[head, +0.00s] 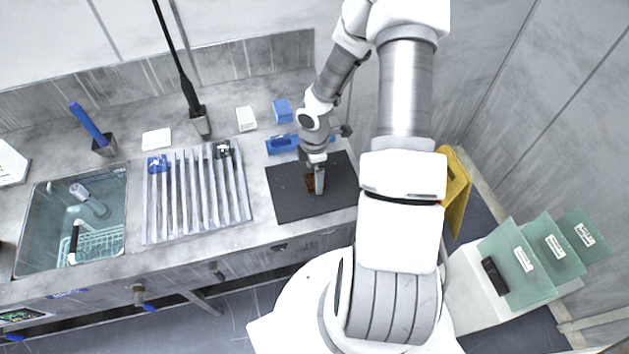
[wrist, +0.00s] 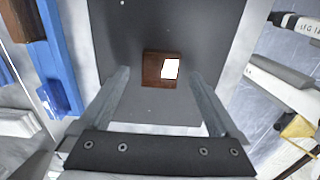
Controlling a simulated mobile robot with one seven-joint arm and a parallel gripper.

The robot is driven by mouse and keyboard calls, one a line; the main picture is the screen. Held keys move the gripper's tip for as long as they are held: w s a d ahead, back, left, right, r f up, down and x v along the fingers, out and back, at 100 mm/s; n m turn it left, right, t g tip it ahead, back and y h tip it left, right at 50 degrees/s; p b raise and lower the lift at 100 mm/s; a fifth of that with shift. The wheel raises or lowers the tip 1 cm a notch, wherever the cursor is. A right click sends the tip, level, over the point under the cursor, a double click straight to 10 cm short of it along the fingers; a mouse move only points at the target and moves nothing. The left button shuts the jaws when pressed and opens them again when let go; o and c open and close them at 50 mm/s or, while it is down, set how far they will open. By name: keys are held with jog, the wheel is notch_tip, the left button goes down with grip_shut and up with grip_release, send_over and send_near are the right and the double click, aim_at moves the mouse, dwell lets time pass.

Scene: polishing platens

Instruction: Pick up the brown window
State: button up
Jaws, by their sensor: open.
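The brown window (head: 310,184) is a small brown square lying on a dark grey mat (head: 287,205) on the metal counter. In the wrist view the brown window (wrist: 152,72) shows a bright white patch on its right part. My gripper (head: 319,187) is over the mat at the window, partly covering it in the head view. In the wrist view my gripper (wrist: 160,78) is open, with one finger on each side of the window and a gap to both. I cannot tell the exact height of the fingertips above the mat.
A blue tray (head: 281,146) lies behind the mat; a blue block (head: 282,110) and white block (head: 246,119) stand farther back. A ridged rack (head: 197,190) and a sink (head: 38,235) are to the left. Green panels (head: 513,262) stand at right.

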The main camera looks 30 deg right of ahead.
jog(key=shift+f, duration=0.95)
grip_shut()
jog(key=shift+r, duration=0.15)
